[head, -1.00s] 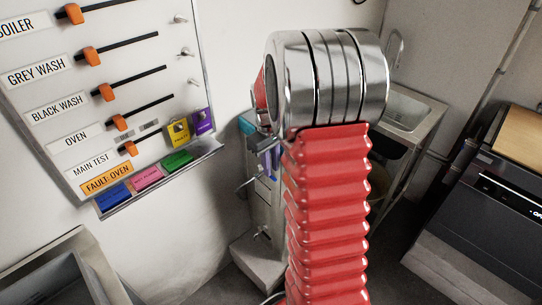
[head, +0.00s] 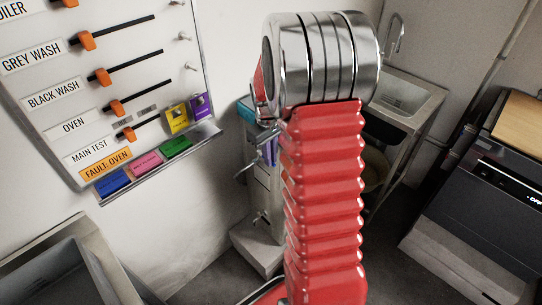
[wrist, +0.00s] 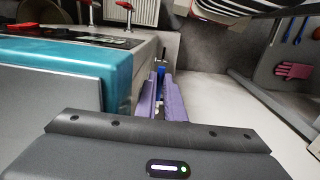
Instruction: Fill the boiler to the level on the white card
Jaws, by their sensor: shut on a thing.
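My gripper (wrist: 161,98) shows in the wrist view with two purple fingers close together. They are shut on a small blue part (wrist: 160,73), perhaps a tap handle, mostly hidden between them. In the head view my gripper (head: 268,150) is partly covered by my arm. It is beside a pale upright unit with a teal top (head: 246,108), which I take for the boiler. Metal levers stick out on its left.
A labelled switch panel (head: 100,90) with orange sliders hangs on the left wall. A steel sink (head: 405,95) stands behind my arm, and a dark oven (head: 480,190) stands at right. A basin (head: 60,270) is at lower left. A pink glove (wrist: 293,70) hangs at right.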

